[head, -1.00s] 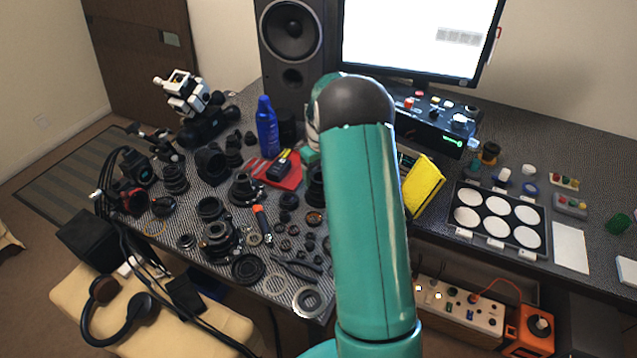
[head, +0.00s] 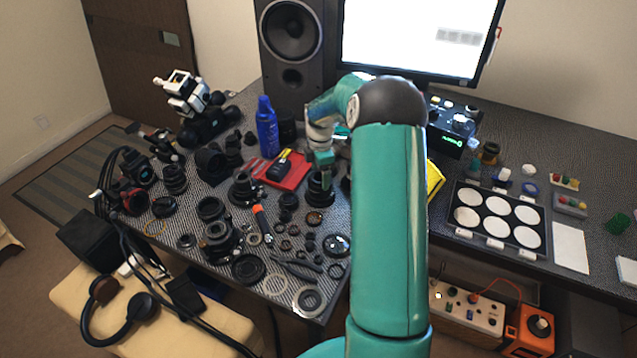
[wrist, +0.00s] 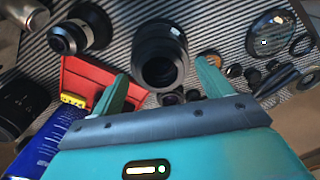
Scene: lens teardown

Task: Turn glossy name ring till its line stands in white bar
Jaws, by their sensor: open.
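A black lens barrel (wrist: 160,58) stands upright between and beyond my fingertips in the wrist view. In the head view this lens (head: 318,193) is just below my gripper (head: 325,168). Small pale marks (wrist: 175,30) show on its far side, too small to read. I cannot make out the name ring's line or the white bar. My gripper (wrist: 162,70) is open, with one green finger on each side of the lens in the picture. I see no contact with it.
A red tray (head: 291,172) is left of the lens, with a blue spray can (head: 267,128) behind it. A glossy round disc (head: 336,245) and several small rings lie in front. Other lens parts crowd the left side of the table.

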